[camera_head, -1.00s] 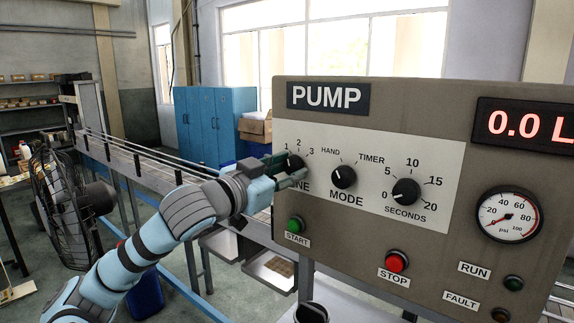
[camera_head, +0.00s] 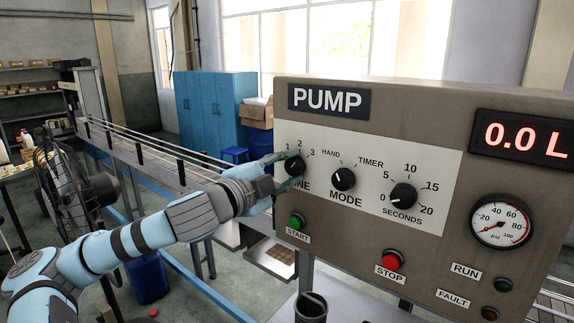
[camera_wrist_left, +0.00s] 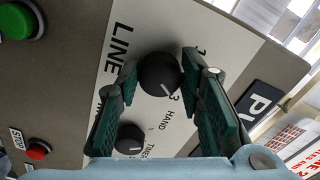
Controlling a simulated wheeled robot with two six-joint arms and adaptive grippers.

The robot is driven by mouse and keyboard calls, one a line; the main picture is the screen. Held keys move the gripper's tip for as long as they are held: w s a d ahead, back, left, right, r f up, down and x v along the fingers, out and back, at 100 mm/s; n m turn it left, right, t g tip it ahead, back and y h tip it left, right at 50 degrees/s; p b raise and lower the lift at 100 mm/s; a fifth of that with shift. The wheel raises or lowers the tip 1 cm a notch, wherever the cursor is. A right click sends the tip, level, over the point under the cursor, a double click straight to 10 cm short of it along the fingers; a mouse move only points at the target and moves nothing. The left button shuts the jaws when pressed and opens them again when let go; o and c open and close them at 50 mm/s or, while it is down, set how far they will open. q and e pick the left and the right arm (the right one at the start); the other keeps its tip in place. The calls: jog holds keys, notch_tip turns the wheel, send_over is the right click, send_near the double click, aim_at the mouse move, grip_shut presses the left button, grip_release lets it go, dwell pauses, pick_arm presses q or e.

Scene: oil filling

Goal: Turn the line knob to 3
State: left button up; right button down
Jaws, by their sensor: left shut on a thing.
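The black line knob (camera_head: 294,166) is at the left of the white panel on the pump box, with 1, 2 and 3 around it. My left gripper (camera_head: 281,171) is shut on this knob, one finger above and one below it. The wrist view shows the knob (camera_wrist_left: 158,74) between the green-padded fingers. Its white mark there points toward the 3 (camera_wrist_left: 174,97). The fingers hide part of the LINE label in the head view. My right gripper is not in view.
The mode knob (camera_head: 343,179) and seconds knob (camera_head: 403,196) are to the right. The green START button (camera_head: 296,221) is just below the gripper, and the red STOP button (camera_head: 392,260) is lower right. A black cup (camera_head: 311,308) stands below the box.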

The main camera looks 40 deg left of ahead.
pick_arm(q)
jog(key=shift+m+p, duration=0.3)
jog(key=shift+m, duration=0.7)
jog(key=o, duration=1.2)
jog(key=shift+c, duration=0.2)
